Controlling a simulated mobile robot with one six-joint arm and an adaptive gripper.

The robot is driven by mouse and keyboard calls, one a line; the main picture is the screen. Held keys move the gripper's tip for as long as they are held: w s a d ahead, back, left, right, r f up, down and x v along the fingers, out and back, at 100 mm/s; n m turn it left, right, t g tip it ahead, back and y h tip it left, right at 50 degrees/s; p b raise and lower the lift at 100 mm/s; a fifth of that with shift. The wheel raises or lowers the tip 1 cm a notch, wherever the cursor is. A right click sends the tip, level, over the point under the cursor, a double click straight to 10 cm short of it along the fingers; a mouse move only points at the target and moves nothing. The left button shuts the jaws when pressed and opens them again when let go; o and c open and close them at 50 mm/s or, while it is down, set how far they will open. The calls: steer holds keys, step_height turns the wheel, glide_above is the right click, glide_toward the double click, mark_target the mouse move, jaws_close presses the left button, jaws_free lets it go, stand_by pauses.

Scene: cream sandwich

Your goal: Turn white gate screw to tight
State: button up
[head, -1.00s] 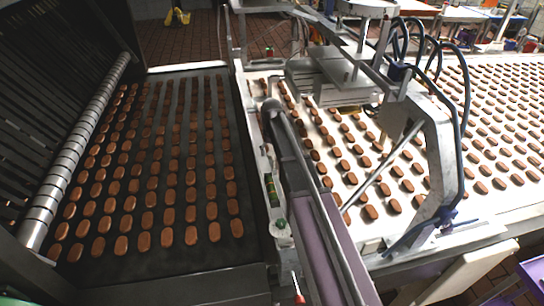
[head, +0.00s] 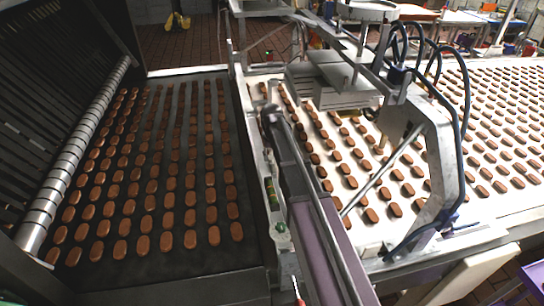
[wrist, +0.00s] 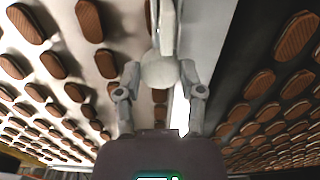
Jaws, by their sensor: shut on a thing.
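The white gate screw (wrist: 160,71) shows in the wrist view as a pale round knob below a pale upright bar. My gripper (wrist: 161,80) has one grey finger on each side of it and is shut on it. In the head view my gripper (head: 270,113) is at the far end of my arm, over the metal rail between the two belts. It is small and dark there, and the screw cannot be made out. How far the screw is turned cannot be told.
A dark belt (head: 100,267) with rows of brown biscuits lies left of the rail. A white belt (head: 350,217) with more biscuits lies right. A metal frame with blue hoses (head: 467,110) stands over the white belt. A green knob (head: 280,227) sits on the nearer rail.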

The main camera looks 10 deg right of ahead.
steer(key=shift+m, duration=1.5)
steer(key=o, duration=1.2)
steer(key=shift+c, duration=0.2)
steer(key=shift+n, duration=0.3)
